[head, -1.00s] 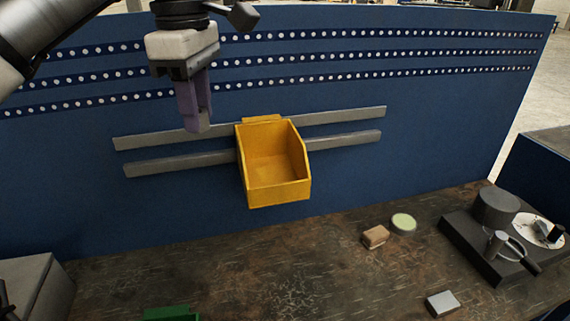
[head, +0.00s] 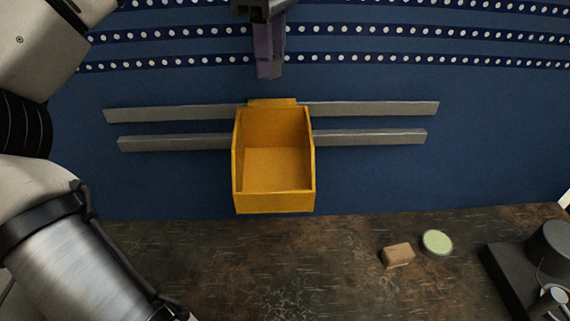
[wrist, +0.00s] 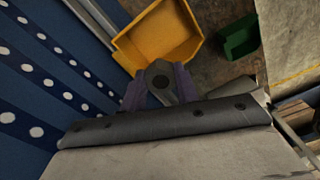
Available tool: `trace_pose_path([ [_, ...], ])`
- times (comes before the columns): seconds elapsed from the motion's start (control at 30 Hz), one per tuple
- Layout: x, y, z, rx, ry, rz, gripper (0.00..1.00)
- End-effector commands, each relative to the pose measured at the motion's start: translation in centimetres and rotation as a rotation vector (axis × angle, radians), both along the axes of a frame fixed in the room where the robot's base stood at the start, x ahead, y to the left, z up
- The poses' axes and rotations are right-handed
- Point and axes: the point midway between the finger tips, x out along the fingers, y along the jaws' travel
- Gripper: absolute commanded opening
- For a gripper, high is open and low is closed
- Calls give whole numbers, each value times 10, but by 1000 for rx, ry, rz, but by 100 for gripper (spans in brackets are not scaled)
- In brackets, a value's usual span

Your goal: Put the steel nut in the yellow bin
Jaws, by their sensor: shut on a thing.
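The yellow bin (head: 274,203) hangs on the grey rails of the blue panel, open at the top and empty inside. It also shows in the wrist view (wrist: 158,35), just beyond my fingertips. My gripper (head: 268,76), with purple fingers, is above the bin's back edge in the head view, apart from it. In the wrist view my gripper (wrist: 158,88) is shut on the grey steel nut (wrist: 161,69), whose dark hole faces the camera.
Grey rails (head: 370,108) run along the blue panel on both sides of the bin. A brown block (head: 397,255), a pale green round thing (head: 437,242) and a dark device (head: 515,280) are on the worktop. A green bin (wrist: 240,37) shows in the wrist view.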

Motion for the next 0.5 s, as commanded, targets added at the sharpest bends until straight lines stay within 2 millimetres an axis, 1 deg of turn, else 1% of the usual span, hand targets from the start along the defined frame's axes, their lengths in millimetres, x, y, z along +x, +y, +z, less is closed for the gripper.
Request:
trace_pose_path([
  [0.3,0,0,-59,1,3,0,5],
  [0.4,0,0,-74,-1,7,-6,5],
  [0.5,0,0,-96,-2,6,-6,5],
])
